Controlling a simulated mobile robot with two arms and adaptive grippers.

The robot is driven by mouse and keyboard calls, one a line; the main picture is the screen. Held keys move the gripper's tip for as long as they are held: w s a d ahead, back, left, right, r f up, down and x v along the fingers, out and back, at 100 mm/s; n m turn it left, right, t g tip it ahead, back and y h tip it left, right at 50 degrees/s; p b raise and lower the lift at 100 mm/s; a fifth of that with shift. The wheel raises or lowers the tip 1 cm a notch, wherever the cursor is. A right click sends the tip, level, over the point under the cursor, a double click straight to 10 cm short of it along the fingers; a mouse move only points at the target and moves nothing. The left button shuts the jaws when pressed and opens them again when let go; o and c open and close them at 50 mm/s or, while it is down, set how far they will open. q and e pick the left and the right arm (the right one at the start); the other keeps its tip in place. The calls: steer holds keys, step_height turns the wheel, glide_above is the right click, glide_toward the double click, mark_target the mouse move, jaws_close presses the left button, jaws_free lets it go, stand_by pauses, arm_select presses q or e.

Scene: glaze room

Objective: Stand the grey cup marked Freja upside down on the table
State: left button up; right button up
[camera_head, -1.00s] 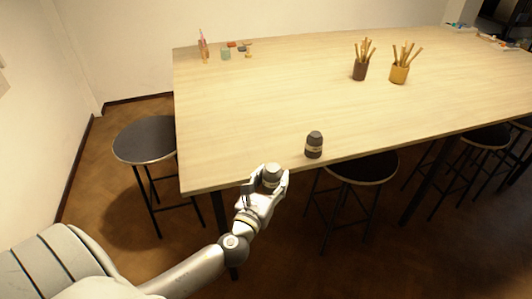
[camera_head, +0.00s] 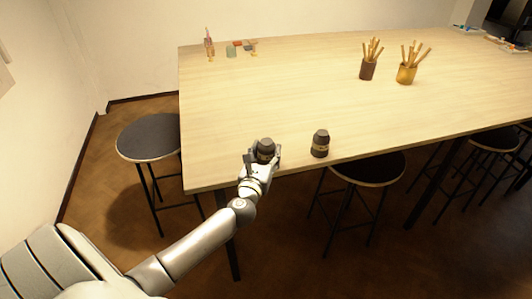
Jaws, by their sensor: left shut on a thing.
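My left gripper (camera_head: 262,156) is shut on a dark grey cup (camera_head: 266,146) near the front edge of the table (camera_head: 240,100). The fingers hide the cup's lower part, and I cannot read a name on it. In the picture the cup lies over the table top; whether it touches the table I cannot tell. A second dark grey cup (camera_head: 320,143) with a pale band stands on the table a little to the right, apart from my gripper. Its marking is too small to read. My right gripper is not in view.
A brown pot (camera_head: 367,70) and a yellow pot (camera_head: 406,75), both with wooden sticks, stand farther back. Small items, including a greenish cup (camera_head: 232,51), are at the far left corner. Stools (camera_head: 149,137) stand around the table. The table's left middle is clear.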

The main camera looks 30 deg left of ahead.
arm_select(q)
steer(key=shift+f, duration=0.25)
steer(key=o, duration=1.1)
steer(key=shift+c, duration=0.2)
steer(key=v, duration=1.2)
steer(key=s+f+n+g+h, duration=0.1)
steer(key=s+f+n+g, duration=0.25)
steer(key=f, duration=0.75)
steer(key=s+f+n+g+h, duration=0.1)
steer(key=s+f+n+g, duration=0.3)
steer(key=f, duration=0.7)
steer(key=s+f+n+g, duration=0.1)
steer(key=s+f+n, duration=0.3)
steer(key=f, duration=0.6)
steer(key=s+d+f+n+g+h, duration=0.1)
steer(key=s+d+f+n+g, duration=0.1)
steer(key=s+f+n, duration=0.4)
steer(key=s+d+f+n+g+h, duration=0.1)
steer(key=s+d+f+n+g, duration=0.2)
steer(key=s, duration=1)
steer(key=s+d+f+n+g+h, duration=0.1)
steer(key=s+d+f+n+g, duration=0.1)
steer(key=s+d+f+n, duration=0.3)
steer(key=s+f+n, duration=0.4)
steer(key=s+f, duration=0.1)
steer(key=f, duration=0.1)
steer(key=shift+f+g+h, duration=0.3)
steer(key=shift+f+g, duration=0.05)
steer(key=shift+f, duration=0.05)
